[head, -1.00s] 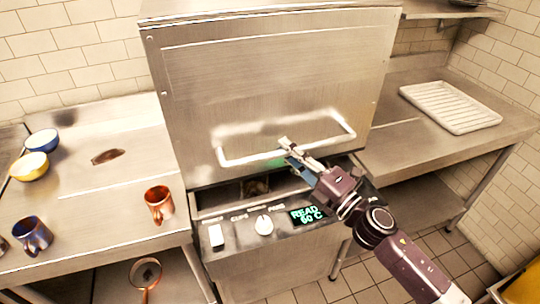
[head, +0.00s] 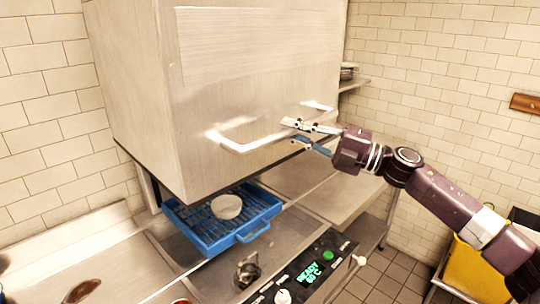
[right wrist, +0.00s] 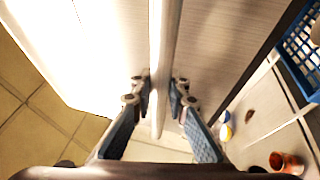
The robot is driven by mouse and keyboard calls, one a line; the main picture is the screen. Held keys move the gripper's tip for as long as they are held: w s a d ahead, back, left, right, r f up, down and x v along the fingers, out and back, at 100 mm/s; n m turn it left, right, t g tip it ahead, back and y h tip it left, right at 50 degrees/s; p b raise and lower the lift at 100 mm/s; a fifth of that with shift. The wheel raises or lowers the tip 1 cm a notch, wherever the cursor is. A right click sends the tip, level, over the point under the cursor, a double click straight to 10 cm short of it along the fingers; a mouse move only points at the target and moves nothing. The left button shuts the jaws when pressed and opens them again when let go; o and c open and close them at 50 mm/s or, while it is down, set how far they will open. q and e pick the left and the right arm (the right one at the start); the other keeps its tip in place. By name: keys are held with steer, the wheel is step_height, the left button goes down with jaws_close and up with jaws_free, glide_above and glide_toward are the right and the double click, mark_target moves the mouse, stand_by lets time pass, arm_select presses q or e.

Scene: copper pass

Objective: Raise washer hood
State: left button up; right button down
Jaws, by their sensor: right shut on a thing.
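The steel washer hood (head: 230,75) stands raised, with an open gap beneath its lower edge. Its pale bar handle (head: 255,143) runs across the front face. My right gripper (head: 300,135) is at the handle, its fingers on either side of the bar. In the right wrist view the bar (right wrist: 158,70) passes between the fingertips (right wrist: 160,92), and the gripper is shut on it. My left gripper is not in view.
Under the hood a blue rack (head: 205,240) holds a white bowl (head: 226,206). The control panel (head: 305,277) lies in front, with a lit display. A steel counter (head: 335,190) lies to the right. A yellow bin (head: 462,270) stands at the lower right.

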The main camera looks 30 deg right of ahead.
steer(key=shift+r+p, duration=0.3)
steer(key=shift+r, duration=1.1)
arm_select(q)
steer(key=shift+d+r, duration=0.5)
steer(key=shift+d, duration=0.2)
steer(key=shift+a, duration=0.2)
arm_select(e)
steer(key=c, duration=1.8)
jaws_free()
steer(key=shift+f, duration=0.1)
steer(key=shift+c, duration=0.2)
steer(key=shift+d+f, duration=0.1)
steer(key=shift+s+d+f, duration=0.15)
steer(key=shift+s+d, duration=0.1)
steer(key=shift+s, duration=0.05)
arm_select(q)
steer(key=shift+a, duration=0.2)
arm_select(e)
steer(key=v, duration=1.1)
steer(key=shift+s, duration=0.15)
